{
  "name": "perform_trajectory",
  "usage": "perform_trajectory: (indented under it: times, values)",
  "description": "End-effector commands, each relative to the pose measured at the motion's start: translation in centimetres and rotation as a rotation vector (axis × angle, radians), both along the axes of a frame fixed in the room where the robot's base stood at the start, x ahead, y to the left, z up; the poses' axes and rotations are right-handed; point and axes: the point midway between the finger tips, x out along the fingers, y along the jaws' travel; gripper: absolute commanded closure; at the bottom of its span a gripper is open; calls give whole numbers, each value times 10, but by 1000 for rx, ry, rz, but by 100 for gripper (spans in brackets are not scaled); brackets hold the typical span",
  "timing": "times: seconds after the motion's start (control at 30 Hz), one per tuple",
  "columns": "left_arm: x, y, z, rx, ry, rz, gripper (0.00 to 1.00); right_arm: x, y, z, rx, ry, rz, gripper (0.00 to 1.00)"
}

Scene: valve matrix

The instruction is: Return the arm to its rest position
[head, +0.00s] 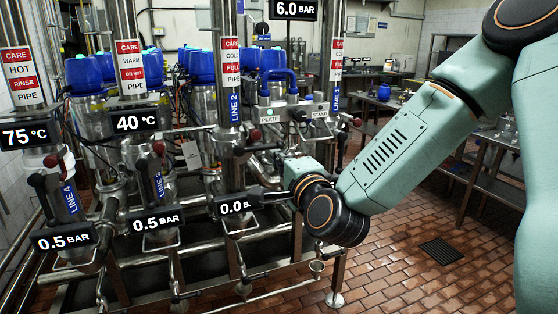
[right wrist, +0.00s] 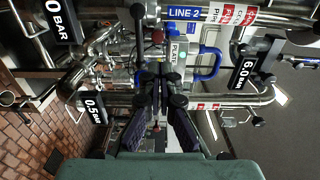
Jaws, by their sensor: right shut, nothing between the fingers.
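My right arm comes in from the right in the head view, pale green with dark joints. My right gripper (head: 258,197) is at the left end of its wrist, in front of the lower pipework of LINE 2 and close to the 0.0 bar display (head: 235,206). In the right wrist view its dark fingers (right wrist: 161,82) come together, shut and empty, with the valve pipework behind them. Whether the fingertips touch any pipe or handle cannot be told. My left gripper is not in view.
The valve matrix has upright steel pipes, dark red-knobbed handles (head: 158,148) and pressure displays (head: 62,236). A steel table (head: 480,185) stands right, behind my arm. Brick floor (head: 400,280) is open at lower right.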

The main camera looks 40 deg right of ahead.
Motion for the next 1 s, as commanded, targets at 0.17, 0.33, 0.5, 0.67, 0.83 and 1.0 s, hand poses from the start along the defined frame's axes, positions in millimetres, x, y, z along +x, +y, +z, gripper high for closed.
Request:
perform_trajectory:
  times: [0.17,0.33,0.5,0.67,0.83,1.0]
  values:
    - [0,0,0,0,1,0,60,-1,0,0,1,0,0,100]
    - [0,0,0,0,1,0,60,-1,0,0,1,0,0,100]
    - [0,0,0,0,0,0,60,0,1,0,-17,5,1,100]
    - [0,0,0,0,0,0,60,0,10,-17,-171,117,52,100]
    - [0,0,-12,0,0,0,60,-9,43,-90,-475,376,224,100]
    - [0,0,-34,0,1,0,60,-37,68,-189,-700,613,416,100]
